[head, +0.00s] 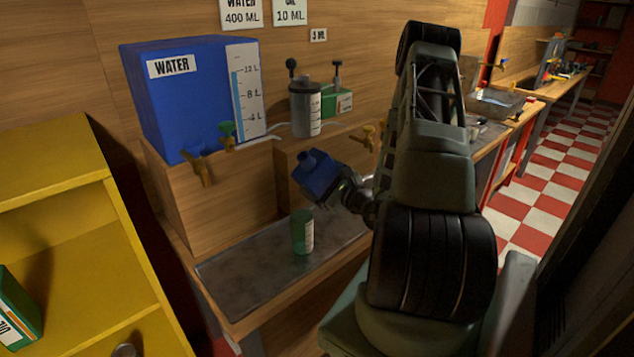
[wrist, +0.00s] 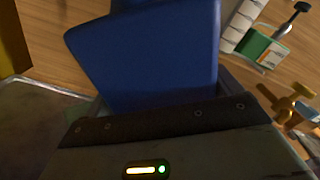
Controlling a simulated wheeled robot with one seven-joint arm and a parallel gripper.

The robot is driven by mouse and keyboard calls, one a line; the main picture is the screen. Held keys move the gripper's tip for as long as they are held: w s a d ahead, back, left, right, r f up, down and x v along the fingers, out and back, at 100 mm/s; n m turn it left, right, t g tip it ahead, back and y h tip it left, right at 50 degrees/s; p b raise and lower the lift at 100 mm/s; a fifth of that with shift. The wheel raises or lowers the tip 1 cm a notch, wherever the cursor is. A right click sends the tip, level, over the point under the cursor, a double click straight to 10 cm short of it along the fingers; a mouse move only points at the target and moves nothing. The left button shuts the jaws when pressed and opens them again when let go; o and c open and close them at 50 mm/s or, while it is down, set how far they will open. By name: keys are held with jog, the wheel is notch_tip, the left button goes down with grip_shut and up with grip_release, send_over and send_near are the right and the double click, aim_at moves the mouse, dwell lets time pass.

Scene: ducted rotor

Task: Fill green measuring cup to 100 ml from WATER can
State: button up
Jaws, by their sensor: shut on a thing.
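My gripper (head: 343,190) is shut on a small blue can (head: 317,178), which is tilted and has a short neck at its upper left. The can (wrist: 150,55) fills the upper middle of the wrist view, above the gripper's dark edge (wrist: 155,118); no label shows on it. The green measuring cup (head: 301,232) stands upright on the grey metal counter, below and slightly left of the can, apart from it. A pale scale shows on the cup's right side, but its level cannot be read.
A large blue WATER tank (head: 188,100) with taps (head: 202,167) stands on the raised wooden ledge. A grey graduated container (head: 304,108) and green box (head: 337,101) are behind the can. The metal counter (head: 245,270) is clear left of the cup. A yellow shelf (head: 50,165) stands left.

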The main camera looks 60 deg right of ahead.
jog(key=shift+s+d+f+n+b, duration=0.1)
jog(key=shift+d+f+n+b, duration=0.35)
jog(key=shift+f+n+b, duration=0.3)
jog(key=shift+s+d+f+n+b, duration=0.1)
jog(key=shift+d+f+n+b, duration=0.4)
jog(key=shift+f+b, duration=0.35)
jog(key=n+b, duration=0.1)
jog(key=d+n+b, duration=0.1)
jog(key=n+b, duration=0.1)
jog(key=shift+s+d+f, duration=0.1)
jog(key=shift+s+d+r+n+b, duration=0.15)
jog(key=shift+r+n+b, duration=0.1)
jog(key=shift+n+b, duration=0.4)
jog(key=shift+w+d+r+n+b, duration=0.1)
jog(key=shift+r+n+b, duration=0.15)
jog(key=shift+n+b, duration=0.35)
jog(key=shift+r+n+b, duration=0.2)
jog(key=shift+n+b, duration=0.3)
jog(key=shift+b, duration=0.15)
dwell(4.1)
